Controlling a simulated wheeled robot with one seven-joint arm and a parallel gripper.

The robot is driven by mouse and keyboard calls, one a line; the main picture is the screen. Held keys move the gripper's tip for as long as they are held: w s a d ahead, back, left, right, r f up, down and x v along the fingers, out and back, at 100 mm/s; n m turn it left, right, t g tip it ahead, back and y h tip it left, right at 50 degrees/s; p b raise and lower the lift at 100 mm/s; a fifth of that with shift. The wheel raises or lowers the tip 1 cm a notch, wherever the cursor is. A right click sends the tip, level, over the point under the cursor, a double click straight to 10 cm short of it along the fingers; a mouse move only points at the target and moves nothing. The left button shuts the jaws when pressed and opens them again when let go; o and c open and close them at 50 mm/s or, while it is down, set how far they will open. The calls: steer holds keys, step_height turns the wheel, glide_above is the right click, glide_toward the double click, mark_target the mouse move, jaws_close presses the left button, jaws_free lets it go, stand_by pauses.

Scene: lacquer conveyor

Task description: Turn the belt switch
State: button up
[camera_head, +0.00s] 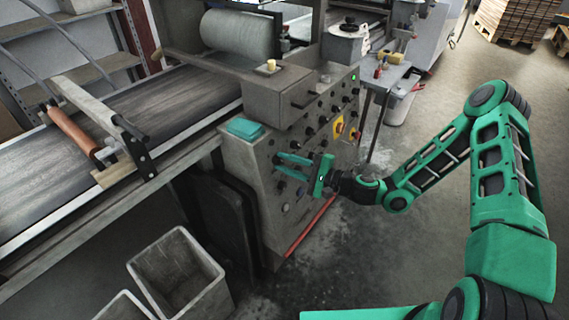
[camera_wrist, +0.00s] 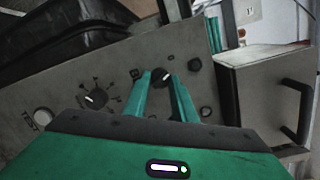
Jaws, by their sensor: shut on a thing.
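The belt switch is a black rotary knob (camera_wrist: 161,78) with a white pointer line, on the grey control panel (camera_wrist: 120,75). My gripper (camera_wrist: 163,76) has its two green fingers on either side of this knob and is shut on it. The pointer slants up to the right in the wrist view. In the head view my gripper (camera_head: 279,165) reaches the front face of the control panel (camera_head: 262,160) from the right. Its fingers partly hide the knob there.
Another dial knob (camera_wrist: 96,98) with marks and a white TEST button (camera_wrist: 42,117) sit beside it. The conveyor belt (camera_head: 60,140) runs left. Grey bins (camera_head: 180,275) stand below.

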steer(key=shift+w+d+n, duration=0.2)
steer(key=shift+w+n, duration=0.05)
steer(key=shift+n, duration=0.35)
steer(key=o, duration=0.9)
steer(key=shift+o, duration=0.6)
steer(key=shift+s, duration=0.1)
steer(key=shift+a, duration=0.1)
steer(key=v, duration=1)
steer(key=shift+d, duration=0.4)
steer(key=shift+s, duration=0.1)
